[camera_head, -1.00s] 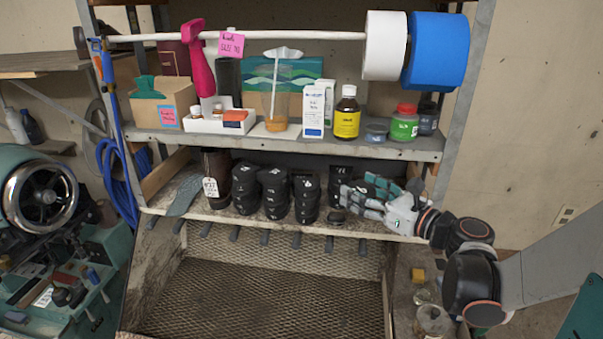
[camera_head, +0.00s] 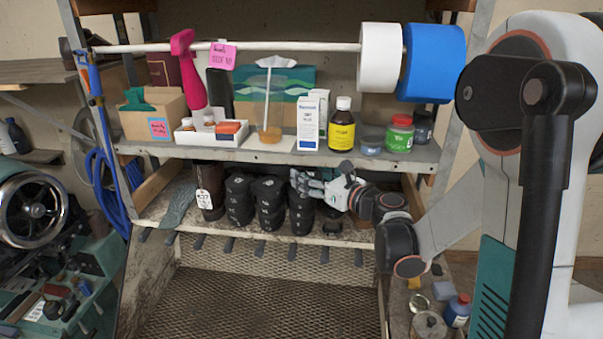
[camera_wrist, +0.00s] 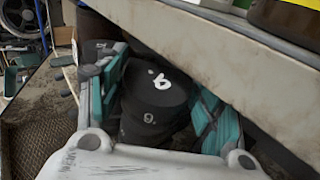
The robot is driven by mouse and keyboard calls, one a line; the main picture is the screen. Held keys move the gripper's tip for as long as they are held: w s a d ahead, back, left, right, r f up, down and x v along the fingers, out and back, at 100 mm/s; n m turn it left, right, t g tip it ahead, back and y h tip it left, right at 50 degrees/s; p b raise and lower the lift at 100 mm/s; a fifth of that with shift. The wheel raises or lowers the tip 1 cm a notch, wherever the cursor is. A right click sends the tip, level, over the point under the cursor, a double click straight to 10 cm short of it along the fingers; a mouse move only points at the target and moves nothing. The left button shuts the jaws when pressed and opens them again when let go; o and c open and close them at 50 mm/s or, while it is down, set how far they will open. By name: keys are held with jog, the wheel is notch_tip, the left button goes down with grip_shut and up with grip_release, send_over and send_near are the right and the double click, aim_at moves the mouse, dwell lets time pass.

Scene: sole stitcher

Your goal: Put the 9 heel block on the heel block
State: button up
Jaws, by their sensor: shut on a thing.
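My gripper (camera_head: 305,181) is at the right-hand stack of black heel blocks (camera_head: 301,213) on the lower shelf. In the wrist view its teal fingers (camera_wrist: 160,95) stand on both sides of a round black heel block with a white mark like a 9 (camera_wrist: 157,92), and it is shut on that block. Another black heel block (camera_wrist: 146,128) shows directly below it, so the two look stacked; whether they touch is unclear. In the head view my fingers partly cover the top of this stack.
Two more black block stacks (camera_head: 239,200) (camera_head: 268,203) stand to the left, beside a tagged dark bottle (camera_head: 207,192). The upper shelf edge (camera_head: 270,156) passes close above my gripper. Bottles and boxes stand on that shelf. The mesh tray (camera_head: 265,300) below is empty.

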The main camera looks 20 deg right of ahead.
jog(key=x, duration=0.2)
jog(key=f+p+x, duration=0.1)
jog(key=x, duration=0.1)
jog(key=shift+s+d+f, duration=0.1)
jog(key=shift+s, duration=0.2)
jog(key=shift+f+b, duration=0.3)
jog(key=shift+b, duration=0.05)
jog(key=shift+f, duration=0.2)
jog(key=o, duration=1.1)
jog(key=shift+o, duration=0.2)
jog(key=shift+r, duration=0.1)
